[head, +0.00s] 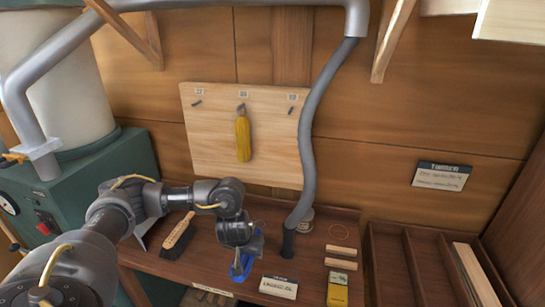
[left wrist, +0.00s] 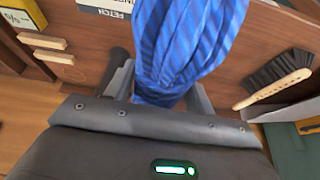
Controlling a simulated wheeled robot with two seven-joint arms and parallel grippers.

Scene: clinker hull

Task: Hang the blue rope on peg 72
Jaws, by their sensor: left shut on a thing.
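My left gripper (head: 243,252) is shut on the blue rope (head: 240,268), low over the bench. In the left wrist view the blue rope (left wrist: 190,45) is a thick striped bundle between the two fingers. The pale peg board (head: 210,140) is on the wall behind, with three labelled pegs in a row. The left peg (head: 197,103) is bare; its label is small and may read 72. The middle peg (head: 241,107) carries a yellow rope (head: 243,138). The right peg (head: 291,110) is bare. My right gripper is out of view.
A grey hose (head: 308,140) hangs down past the board's right edge to the bench. A brush (head: 178,237), wooden blocks (head: 341,250), a yellow box (head: 337,292) and a label card (head: 279,287) lie on the bench. A green machine (head: 125,165) stands at the left.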

